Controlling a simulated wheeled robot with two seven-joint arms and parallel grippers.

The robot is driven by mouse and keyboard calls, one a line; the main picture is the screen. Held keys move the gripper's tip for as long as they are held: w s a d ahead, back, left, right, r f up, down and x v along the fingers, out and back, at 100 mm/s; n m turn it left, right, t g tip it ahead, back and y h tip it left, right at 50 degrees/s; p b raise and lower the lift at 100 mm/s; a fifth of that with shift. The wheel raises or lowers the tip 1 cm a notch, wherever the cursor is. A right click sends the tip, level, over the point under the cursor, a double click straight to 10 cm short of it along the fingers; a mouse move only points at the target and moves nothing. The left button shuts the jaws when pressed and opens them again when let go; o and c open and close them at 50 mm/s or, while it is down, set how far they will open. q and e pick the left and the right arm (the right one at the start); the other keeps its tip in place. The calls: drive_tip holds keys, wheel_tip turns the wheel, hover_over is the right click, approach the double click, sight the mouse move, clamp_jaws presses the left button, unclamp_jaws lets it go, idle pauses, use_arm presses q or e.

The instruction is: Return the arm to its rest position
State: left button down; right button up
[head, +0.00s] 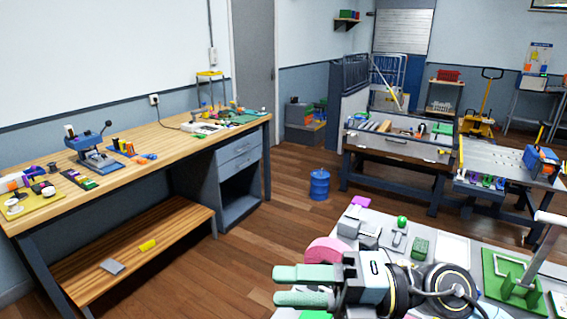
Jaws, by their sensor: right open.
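My right gripper (303,287) is at the bottom centre of the head view, its two pale green fingers pointing left. My left gripper is not in view.
On the grey table are a green ball (402,221), a green block (420,247) and a green stand (505,280) at the right. A wooden workbench (150,165) runs along the left wall. A blue drum (319,184) stands on the wooden floor, with open floor left of it.

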drive_tip(key=w+d+r+m+t+h, duration=0.2)
drive_tip(key=w+d+m+t+h, duration=0.25)
drive_tip(key=m+t, duration=0.6)
drive_tip(key=w+d+r+m+t+h, duration=0.1)
drive_tip(key=w+d+m+t+h, duration=0.2)
drive_tip(key=d+m+t, duration=0.55)
drive_tip(key=s+d+f+m+g+h, duration=0.1)
drive_tip(key=d+f+m+g+h, duration=0.2)
drive_tip(key=f+m+h, duration=0.4)
drive_tip(key=s+d+f+m+g+h, duration=0.2)
drive_tip(key=d+f+m+h, duration=0.2)
drive_tip(key=f+m, duration=0.45)
drive_tip(key=s+f+m+g, duration=0.2)
drive_tip(key=s+f+g, duration=0.9)
drive_tip(key=s+f, duration=0.55)
drive_tip(key=s+f+g, duration=0.1)
drive_tip(key=s+f, duration=0.1)
drive_tip(key=f, duration=1)
drive_tip(key=s+f+g, duration=0.1)
drive_tip(key=s+f, duration=0.1)
drive_tip(key=f, duration=0.9)
drive_tip(key=s+d+f+g, duration=0.1)
drive_tip(key=s+d+f, duration=0.2)
drive_tip(key=s+f, duration=1.2)
drive_tip(key=shift+s+d+n, duration=0.15)
drive_tip(key=shift+s+n, duration=0.3)
